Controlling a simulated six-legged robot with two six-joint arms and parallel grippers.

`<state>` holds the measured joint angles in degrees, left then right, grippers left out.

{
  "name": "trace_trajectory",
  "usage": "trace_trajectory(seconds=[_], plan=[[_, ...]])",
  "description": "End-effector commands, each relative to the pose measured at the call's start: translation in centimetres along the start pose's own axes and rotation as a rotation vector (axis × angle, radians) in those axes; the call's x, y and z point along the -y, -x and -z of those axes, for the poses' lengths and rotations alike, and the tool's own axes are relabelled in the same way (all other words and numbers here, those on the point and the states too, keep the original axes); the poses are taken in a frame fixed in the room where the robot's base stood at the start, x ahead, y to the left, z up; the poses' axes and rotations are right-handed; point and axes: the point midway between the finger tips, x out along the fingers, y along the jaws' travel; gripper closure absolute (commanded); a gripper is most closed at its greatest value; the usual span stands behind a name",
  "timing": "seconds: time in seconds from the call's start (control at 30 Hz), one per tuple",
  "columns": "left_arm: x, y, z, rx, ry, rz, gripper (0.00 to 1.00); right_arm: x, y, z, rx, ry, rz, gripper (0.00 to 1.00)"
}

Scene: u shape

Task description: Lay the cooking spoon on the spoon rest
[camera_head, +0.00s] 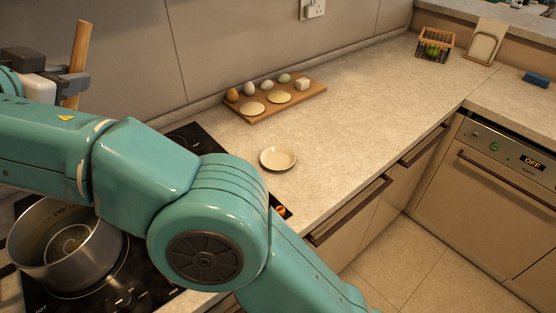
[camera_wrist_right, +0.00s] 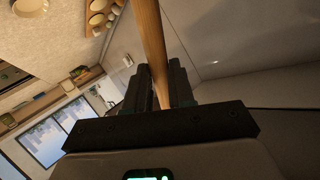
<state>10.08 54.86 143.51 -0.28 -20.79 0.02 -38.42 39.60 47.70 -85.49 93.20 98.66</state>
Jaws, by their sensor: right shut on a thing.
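The cooking spoon shows as a wooden handle (camera_head: 78,58) standing nearly upright at the upper left of the head view. Its lower end is hidden behind my right arm. My right gripper (camera_head: 50,88) is partly in view there, dark and shut on the handle. In the right wrist view the handle (camera_wrist_right: 150,38) runs up between the two dark fingers (camera_wrist_right: 161,88). A small round cream dish (camera_head: 278,158), which looks like the spoon rest, lies empty on the counter beside the hob, apart from the spoon. My left gripper is not in view.
A metal pot (camera_head: 66,250) stands on the black hob (camera_head: 135,275) at the lower left. A wooden board (camera_head: 300,98) with several small foods lies behind the dish. A basket (camera_head: 434,46) stands at the far corner. The counter right of the dish is clear.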

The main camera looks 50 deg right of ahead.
Motion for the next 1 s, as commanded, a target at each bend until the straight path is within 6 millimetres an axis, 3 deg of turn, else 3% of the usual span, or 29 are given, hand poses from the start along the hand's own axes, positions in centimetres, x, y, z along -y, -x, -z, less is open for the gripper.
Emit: trace_trajectory(seconds=[0.57, 0.77, 1.0], plan=[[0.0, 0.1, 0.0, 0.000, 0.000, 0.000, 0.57, -0.3, -0.7, 0.1, 0.004, -0.004, -0.012, 1.00], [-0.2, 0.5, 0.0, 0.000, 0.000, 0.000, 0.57, -2.6, -5.2, 0.5, 0.037, -0.028, -0.091, 1.00], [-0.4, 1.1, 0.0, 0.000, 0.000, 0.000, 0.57, -7.7, -12.0, 1.0, 0.105, -0.089, -0.245, 1.00]])
